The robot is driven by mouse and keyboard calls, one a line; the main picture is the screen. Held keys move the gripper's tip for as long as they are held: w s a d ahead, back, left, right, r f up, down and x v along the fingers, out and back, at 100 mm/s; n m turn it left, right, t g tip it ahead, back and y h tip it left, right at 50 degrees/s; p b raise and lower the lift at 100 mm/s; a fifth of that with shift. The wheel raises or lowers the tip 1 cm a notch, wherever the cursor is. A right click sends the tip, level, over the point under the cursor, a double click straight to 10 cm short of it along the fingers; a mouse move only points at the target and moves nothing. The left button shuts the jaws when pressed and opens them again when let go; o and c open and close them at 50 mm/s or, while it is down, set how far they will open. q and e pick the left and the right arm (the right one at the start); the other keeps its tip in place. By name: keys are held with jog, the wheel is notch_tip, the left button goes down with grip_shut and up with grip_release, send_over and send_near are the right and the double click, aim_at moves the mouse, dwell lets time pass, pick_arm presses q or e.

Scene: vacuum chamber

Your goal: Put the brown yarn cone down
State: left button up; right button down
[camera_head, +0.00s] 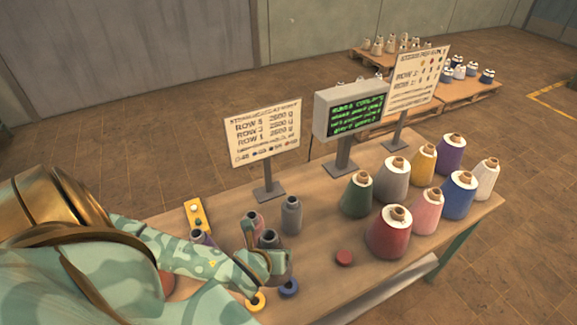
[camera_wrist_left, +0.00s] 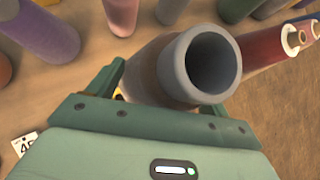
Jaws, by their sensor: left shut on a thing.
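My left gripper (camera_head: 268,262) reaches in from the left over the table, beside the small nearly bare cones. It is shut on the brown yarn cone, a brownish body with a grey, hollow tube top. In the left wrist view the cone (camera_wrist_left: 150,72) stands between the jaws (camera_wrist_left: 165,98), its open tube end (camera_wrist_left: 208,62) facing the camera. In the head view the cone's top (camera_head: 269,237) shows above the fingers and the rest is mostly hidden. Whether its base touches the table cannot be told. My right gripper is not in view.
On the wooden table (camera_head: 325,280), a grey cone (camera_head: 291,217) and a pinkish cone (camera_head: 251,226) stand close to the gripper. Full cones, including a red one (camera_head: 389,235), stand at right. Signs (camera_head: 264,135) and a display (camera_head: 355,118) line the back.

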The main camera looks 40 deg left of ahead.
pick_arm(q)
jog(key=w+d+b+x, duration=0.2)
jog(key=b+x, duration=0.2)
jog(key=x, duration=1.3)
jog(key=shift+r, duration=0.35)
jog(key=o, duration=1.4)
jog(key=shift+w+f, duration=0.1)
jog(key=shift+c, duration=0.2)
jog(key=p+v, duration=0.3)
jog(key=v, duration=0.8)
jog(key=shift+s+d+r+p, duration=0.15)
jog(key=shift+s+r+p, duration=0.15)
jog(key=shift+r, duration=0.2)
jog(key=shift+f, duration=0.1)
